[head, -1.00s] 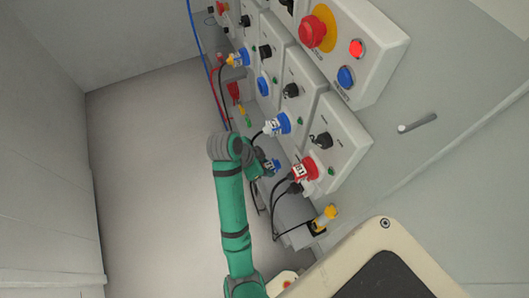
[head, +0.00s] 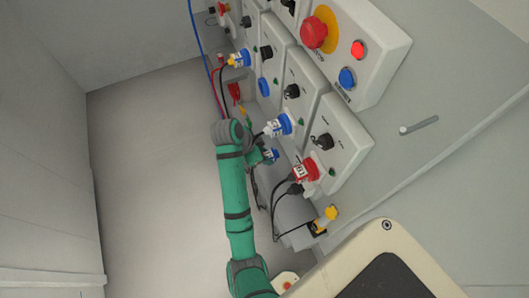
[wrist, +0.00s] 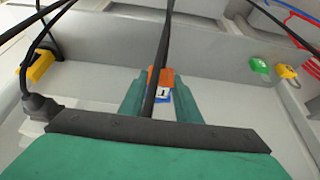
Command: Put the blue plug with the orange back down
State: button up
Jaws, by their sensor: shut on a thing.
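My gripper (wrist: 160,88) is shut on a plug in the wrist view. The plug shows an orange part (wrist: 160,75) between the green fingers and a blue part (wrist: 168,98) with a white label reading 1. A black cable crosses in front of it and hides some of it. In the head view my gripper (head: 263,153) is low beside the panels, with the blue of the held plug (head: 272,155) at its tip. The plug's far end is hidden, and I cannot tell whether it touches anything.
A blue plug (head: 278,126) and a red plug (head: 303,170) sit in panel sockets close by. Another blue plug (head: 238,59) is farther up. Black cables hang near the gripper. Yellow (wrist: 38,66) and green (wrist: 259,65) pieces flank it. Open floor lies left.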

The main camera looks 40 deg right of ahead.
jog(key=w+d+f, duration=0.1)
jog(key=f, duration=0.1)
jog(key=w+d+f, duration=0.1)
jog(key=w+f, duration=0.1)
jog(key=w+d+f, duration=0.1)
jog(key=w+f, duration=0.1)
jog(key=shift+d+f, duration=0.1)
jog(key=shift+d, duration=0.15)
jog(key=shift+d+f, duration=0.1)
jog(key=shift+f, duration=1.6)
jog(key=shift+f, duration=0.15)
jog(key=o, duration=1.2)
jog(key=v, duration=1.2)
